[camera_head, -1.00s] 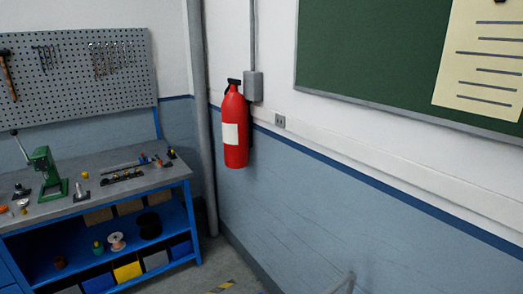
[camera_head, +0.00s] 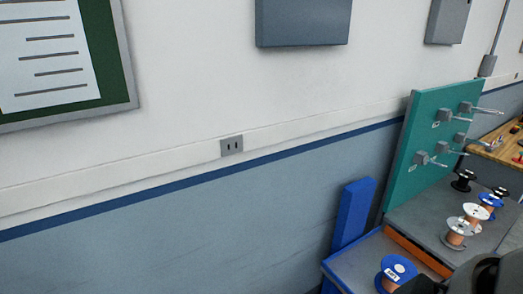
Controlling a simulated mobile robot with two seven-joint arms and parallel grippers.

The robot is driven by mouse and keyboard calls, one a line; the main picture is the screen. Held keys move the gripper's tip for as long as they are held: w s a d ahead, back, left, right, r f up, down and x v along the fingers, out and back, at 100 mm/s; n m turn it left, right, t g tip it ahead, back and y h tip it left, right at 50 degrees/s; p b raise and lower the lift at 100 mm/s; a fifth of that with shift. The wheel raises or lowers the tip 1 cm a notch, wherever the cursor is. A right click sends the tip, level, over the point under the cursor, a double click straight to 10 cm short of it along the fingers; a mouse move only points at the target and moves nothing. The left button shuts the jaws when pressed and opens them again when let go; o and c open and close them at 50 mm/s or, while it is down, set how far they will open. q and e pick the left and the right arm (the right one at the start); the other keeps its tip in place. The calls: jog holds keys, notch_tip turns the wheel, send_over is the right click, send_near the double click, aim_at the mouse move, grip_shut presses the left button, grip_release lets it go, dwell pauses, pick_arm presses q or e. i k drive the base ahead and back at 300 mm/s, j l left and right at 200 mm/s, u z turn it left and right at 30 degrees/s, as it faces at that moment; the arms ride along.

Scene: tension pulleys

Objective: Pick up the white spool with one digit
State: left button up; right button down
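Two white-flanged spools with copper-coloured windings stand on the grey top of a bench at the right in the head view: the nearer white spool (camera_head: 459,229) and the farther white spool (camera_head: 476,212), close together. Any digits on them are too small to read. A blue spool (camera_head: 397,268) with a white label bearing dark marks stands at the front of the bench; its marks are not legible. Another blue-flanged spool (camera_head: 490,201) stands behind the white ones. Neither gripper can be made out; a dark shape in the lower right corner is cut off and unclear.
Black spools (camera_head: 464,181) stand farther back. A teal panel (camera_head: 425,150) with several grey pegs rises behind the bench (camera_head: 425,222). A blue upright (camera_head: 352,215) stands at its left. A wooden-topped table (camera_head: 490,150) lies beyond. A wall socket (camera_head: 231,145) is left of centre.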

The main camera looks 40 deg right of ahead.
aim_at(475, 214)
jog(key=z, duration=2.65)
jog(key=i, duration=0.85)
jog(key=l+u, duration=0.1)
jog(key=u, duration=0.4)
jog(key=l+u, duration=0.1)
jog(key=u, duration=0.4)
jog(key=l+u, duration=0.1)
jog(key=u, duration=0.9)
jog(key=l+u, duration=0.15)
jog(key=u, duration=0.35)
jog(key=k+u, duration=0.1)
jog(key=u, duration=0.9)
jog(key=k+u, duration=0.1)
jog(key=u, duration=0.4)
